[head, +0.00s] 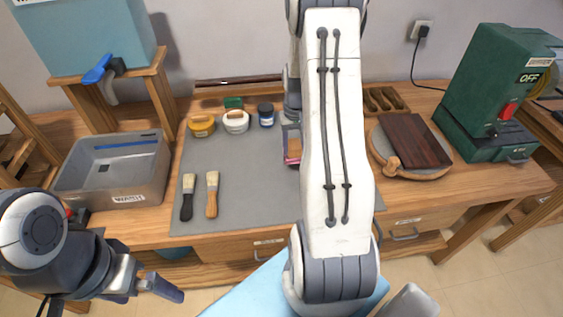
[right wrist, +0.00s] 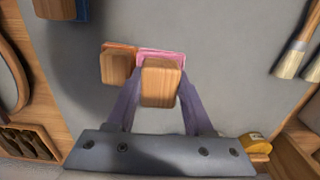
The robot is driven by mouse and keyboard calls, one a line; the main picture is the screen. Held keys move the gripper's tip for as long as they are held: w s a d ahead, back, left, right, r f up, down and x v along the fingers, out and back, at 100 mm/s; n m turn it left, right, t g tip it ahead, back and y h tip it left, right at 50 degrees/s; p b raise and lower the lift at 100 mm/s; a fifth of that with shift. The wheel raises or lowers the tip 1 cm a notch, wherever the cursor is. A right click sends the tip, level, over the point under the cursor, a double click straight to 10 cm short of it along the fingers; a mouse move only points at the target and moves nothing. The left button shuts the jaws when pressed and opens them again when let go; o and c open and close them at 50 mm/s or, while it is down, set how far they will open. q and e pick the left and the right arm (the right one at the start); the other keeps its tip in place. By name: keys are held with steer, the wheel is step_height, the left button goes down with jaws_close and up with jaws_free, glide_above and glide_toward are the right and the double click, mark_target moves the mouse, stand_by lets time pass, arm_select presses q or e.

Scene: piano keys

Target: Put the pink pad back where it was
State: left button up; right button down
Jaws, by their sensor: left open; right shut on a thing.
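The pink pad (right wrist: 162,53) shows in the right wrist view as a pink edge behind its wooden block handle (right wrist: 160,82). My right gripper (right wrist: 158,98) is shut on that handle, with a finger on each side. An orange pad (right wrist: 120,46) with its own wooden handle (right wrist: 115,68) is close beside it over the grey mat. I cannot tell whether the pink pad touches the mat. In the head view my right arm hides most of this spot. My left gripper (head: 152,288) is open and empty at the lower left, in front of the bench.
On the grey mat (head: 240,150) lie two brushes (head: 200,195), with yellow (head: 201,126), white (head: 236,122) and blue (head: 266,115) jars behind. A grey bin (head: 115,170) is left. A round board (head: 410,150) and green machine (head: 495,95) are right.

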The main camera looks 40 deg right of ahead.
steer(key=a, duration=0.1)
steer(key=w+a+f, duration=0.1)
steer(key=a+f, duration=0.1)
steer(key=shift+w+a+f, duration=0.1)
steer(key=shift+w+a, duration=0.1)
steer(key=shift+w, duration=0.1)
steer(key=shift+f+p, duration=0.55)
steer(key=shift+f, duration=1.5)
steer(key=shift+f, duration=0.25)
steer(key=shift+c, duration=1.4)
jaws_free()
steer(key=shift+r, duration=0.1)
